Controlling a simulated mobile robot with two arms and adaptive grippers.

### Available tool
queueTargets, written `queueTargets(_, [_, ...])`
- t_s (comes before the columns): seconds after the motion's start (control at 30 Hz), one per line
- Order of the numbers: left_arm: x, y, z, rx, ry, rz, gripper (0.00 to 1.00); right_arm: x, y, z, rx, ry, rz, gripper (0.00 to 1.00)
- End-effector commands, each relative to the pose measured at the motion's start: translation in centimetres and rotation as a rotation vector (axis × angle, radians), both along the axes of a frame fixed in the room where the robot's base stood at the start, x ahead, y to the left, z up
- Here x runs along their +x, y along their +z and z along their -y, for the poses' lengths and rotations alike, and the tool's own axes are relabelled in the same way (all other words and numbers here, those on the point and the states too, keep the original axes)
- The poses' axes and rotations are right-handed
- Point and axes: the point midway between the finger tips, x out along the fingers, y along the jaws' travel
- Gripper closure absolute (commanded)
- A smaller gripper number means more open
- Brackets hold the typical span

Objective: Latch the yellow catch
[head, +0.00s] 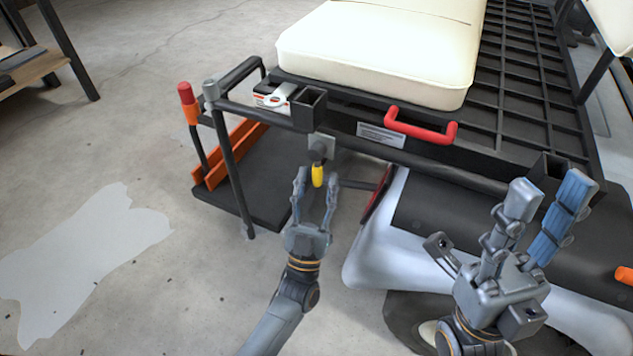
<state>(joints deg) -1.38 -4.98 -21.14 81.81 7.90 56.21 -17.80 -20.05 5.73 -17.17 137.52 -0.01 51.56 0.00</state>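The yellow catch (317,175) hangs below a grey plate (321,147) on the cart's front rail. My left gripper (316,190) is open, with one finger on each side of the catch. Whether the fingers touch it I cannot tell. My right gripper (545,215) is open and empty at the right, in front of the cart's dark lower body.
A red handle (420,128) sticks out from the cart's front edge near a label (381,135). A cream cushion (380,50) lies on the black grid roof (530,90). A red-tipped lever (187,100) and orange rail (225,160) stand left.

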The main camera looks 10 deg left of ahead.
Motion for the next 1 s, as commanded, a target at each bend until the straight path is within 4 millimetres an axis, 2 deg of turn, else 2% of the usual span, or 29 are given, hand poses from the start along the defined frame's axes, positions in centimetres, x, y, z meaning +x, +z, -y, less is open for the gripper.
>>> queueTargets(0.13, [-0.1, -0.2, 0.0, 0.001, 0.001, 0.000, 0.57, 0.0, 0.0, 0.0, 0.001, -0.001, 0.001, 0.60])
queueTargets(0.27, [-1.1, -1.3, -0.1, 0.002, 0.000, -0.004, 0.57, 0.0, 0.0, 0.0, 0.000, 0.000, 0.000, 0.60])
queueTargets(0.7, [-7.0, -7.6, -0.7, 0.002, 0.000, -0.003, 0.57, 0.0, 0.0, 0.0, 0.000, 0.000, 0.000, 0.60])
queueTargets(1.0, [-8.2, -8.8, -0.8, 0.001, -0.001, -0.001, 0.57, 0.0, 0.0, 0.0, 0.000, 0.000, 0.000, 0.60])
